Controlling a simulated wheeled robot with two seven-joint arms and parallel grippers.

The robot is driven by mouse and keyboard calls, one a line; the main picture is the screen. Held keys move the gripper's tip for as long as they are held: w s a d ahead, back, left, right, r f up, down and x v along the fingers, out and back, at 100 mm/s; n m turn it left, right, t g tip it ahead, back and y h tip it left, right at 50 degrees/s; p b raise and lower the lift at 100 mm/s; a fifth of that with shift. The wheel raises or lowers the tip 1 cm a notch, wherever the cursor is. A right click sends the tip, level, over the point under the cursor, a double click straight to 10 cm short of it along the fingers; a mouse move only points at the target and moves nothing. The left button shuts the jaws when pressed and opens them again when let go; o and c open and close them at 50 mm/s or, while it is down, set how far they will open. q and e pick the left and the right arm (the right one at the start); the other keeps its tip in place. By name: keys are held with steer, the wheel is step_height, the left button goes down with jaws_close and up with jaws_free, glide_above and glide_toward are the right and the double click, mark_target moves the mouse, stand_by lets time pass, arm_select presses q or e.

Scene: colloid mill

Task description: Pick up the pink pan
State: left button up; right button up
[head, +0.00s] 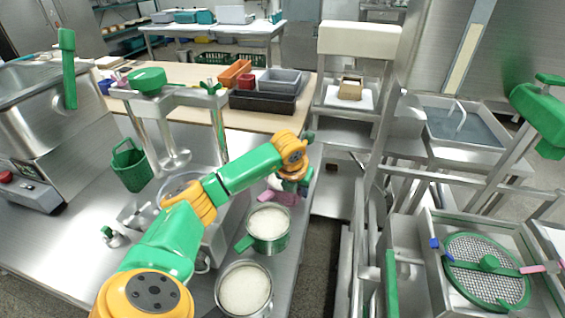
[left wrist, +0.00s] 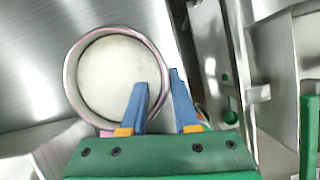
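The pink pan (head: 279,198) stands at the right edge of the steel table in the head view, mostly hidden behind my left gripper. In the left wrist view the pan (left wrist: 72,75) shows as a round pot with a pinkish rim and pale, whitish contents. My left gripper (head: 290,182) is at the pan; in the left wrist view its two blue fingers (left wrist: 160,78) are apart. One fingertip overlaps the pan's inside and the other lies just outside its right rim. Whether they touch the wall I cannot tell. My right gripper is not in view.
A green pan (head: 268,224) and a steel pan (head: 244,288), both with pale contents, stand on the table in front of the pink one. The colloid mill (head: 172,130) stands left. A floor gap separates the table from the sieve unit (head: 486,272) at right.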

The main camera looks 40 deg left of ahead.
arm_select(q)
jaws_close()
stand_by(1.2)
